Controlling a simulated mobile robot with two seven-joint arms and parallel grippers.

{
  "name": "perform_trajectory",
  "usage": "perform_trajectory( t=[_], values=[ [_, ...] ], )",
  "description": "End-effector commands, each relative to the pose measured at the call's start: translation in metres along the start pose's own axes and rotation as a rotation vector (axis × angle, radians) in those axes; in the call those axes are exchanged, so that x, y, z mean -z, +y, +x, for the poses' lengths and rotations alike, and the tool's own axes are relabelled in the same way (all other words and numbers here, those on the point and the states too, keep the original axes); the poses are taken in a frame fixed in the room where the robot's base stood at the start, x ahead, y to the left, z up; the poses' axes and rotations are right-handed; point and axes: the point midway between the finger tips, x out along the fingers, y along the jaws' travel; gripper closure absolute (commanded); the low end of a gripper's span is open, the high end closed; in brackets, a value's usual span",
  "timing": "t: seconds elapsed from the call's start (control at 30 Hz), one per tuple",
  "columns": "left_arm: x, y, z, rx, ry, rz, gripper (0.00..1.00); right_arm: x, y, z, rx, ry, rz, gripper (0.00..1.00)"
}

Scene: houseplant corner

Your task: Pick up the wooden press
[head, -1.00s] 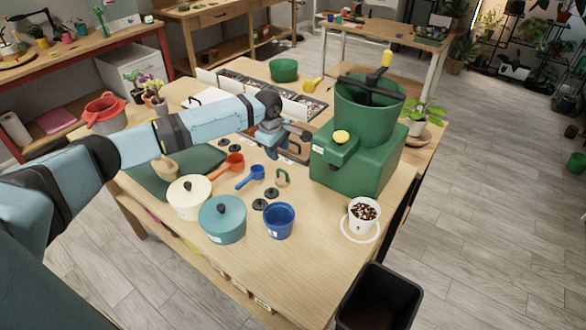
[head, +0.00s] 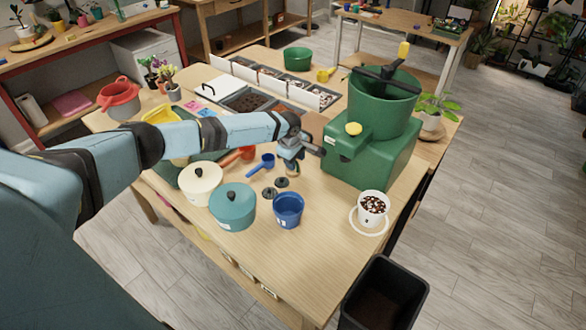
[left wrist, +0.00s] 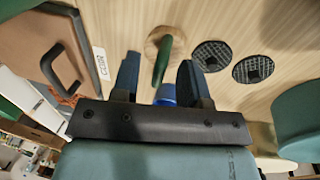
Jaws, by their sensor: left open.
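The wooden press, a round wooden disc with an upright green handle (left wrist: 162,60), stands on the table in the left wrist view. In the head view it is mostly hidden under my left gripper (head: 300,160). My left gripper (left wrist: 157,78) is open, with one dark finger on each side of the green handle in the wrist picture. The handle appears between or just beyond the fingertips, and I cannot tell whether they touch it. My right gripper is not in view.
Two black discs (head: 269,193) lie beside the press. A blue scoop (head: 262,165), blue cup (head: 288,210), teal lidded pot (head: 233,207) and cream lidded pot (head: 201,183) stand nearby. A large green machine (head: 372,155) is close on the right.

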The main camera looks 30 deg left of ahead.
Motion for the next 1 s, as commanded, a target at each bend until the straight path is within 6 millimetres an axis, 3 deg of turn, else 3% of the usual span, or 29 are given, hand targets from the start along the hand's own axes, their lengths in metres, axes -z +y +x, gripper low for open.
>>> perform_trajectory(
  t=[0.1,0.37,0.53,0.57,1.0],
  values=[
    [-0.0003,0.0001,0.0113,0.0,0.001,0.001,0.59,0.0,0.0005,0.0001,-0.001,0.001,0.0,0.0],
    [-0.0001,0.0,0.0137,-0.001,0.0,0.001,0.59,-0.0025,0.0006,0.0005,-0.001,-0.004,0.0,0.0],
    [-0.0002,-0.0002,0.0137,0.0,0.0,0.001,0.98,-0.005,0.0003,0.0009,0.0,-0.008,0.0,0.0],
    [-0.0001,-0.0002,0.0137,0.0,0.0,0.001,1.0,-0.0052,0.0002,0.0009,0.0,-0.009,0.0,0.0],
    [-0.0005,-0.0002,0.0118,0.0,0.0,0.001,1.0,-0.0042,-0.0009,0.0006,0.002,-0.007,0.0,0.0]
  ],
)
